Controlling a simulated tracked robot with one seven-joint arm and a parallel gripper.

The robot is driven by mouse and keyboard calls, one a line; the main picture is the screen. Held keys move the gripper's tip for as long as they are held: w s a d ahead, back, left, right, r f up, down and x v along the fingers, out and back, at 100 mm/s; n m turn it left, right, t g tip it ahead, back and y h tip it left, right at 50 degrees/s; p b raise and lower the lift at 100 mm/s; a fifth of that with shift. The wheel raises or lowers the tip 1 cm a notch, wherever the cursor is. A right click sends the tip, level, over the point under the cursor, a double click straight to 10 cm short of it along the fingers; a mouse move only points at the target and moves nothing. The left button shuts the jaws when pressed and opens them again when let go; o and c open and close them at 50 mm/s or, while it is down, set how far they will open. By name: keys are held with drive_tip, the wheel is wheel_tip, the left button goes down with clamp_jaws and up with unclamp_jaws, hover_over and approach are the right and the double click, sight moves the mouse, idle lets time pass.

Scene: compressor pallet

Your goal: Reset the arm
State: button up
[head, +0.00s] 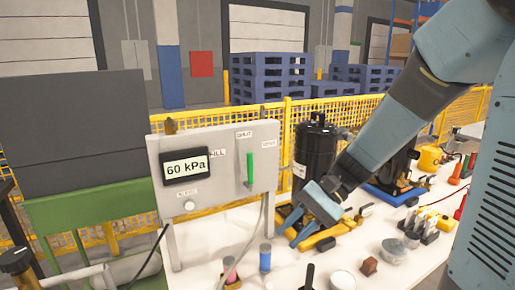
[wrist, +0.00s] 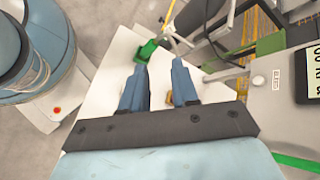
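My arm reaches down from the upper right in the head view. My gripper (head: 289,233) hangs over the white table, in front of the black compressor (head: 314,152) and right of the grey panel.
The grey panel (head: 212,205) has a display (head: 186,167) reading 60 kPa and an upright green lever (head: 250,169) below SHUT. Bottles and small parts crowd the white table (head: 337,262). A yellow fence (head: 370,108) stands behind. A green-framed dark board (head: 70,130) stands left.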

drive_tip(key=s+d+r+n+t+h, duration=0.2)
drive_tip(key=d+r+t+h, duration=0.2)
drive_tip(key=d, duration=0.4)
drive_tip(key=s+d+r+n+t+h, duration=0.2)
drive_tip(key=d+r+t+h, duration=0.3)
drive_tip(key=d+r+t, duration=0.1)
drive_tip(key=shift+s+d+r, duration=0.3)
drive_tip(key=shift+d+r, duration=0.05)
drive_tip(key=shift+d, duration=0.55)
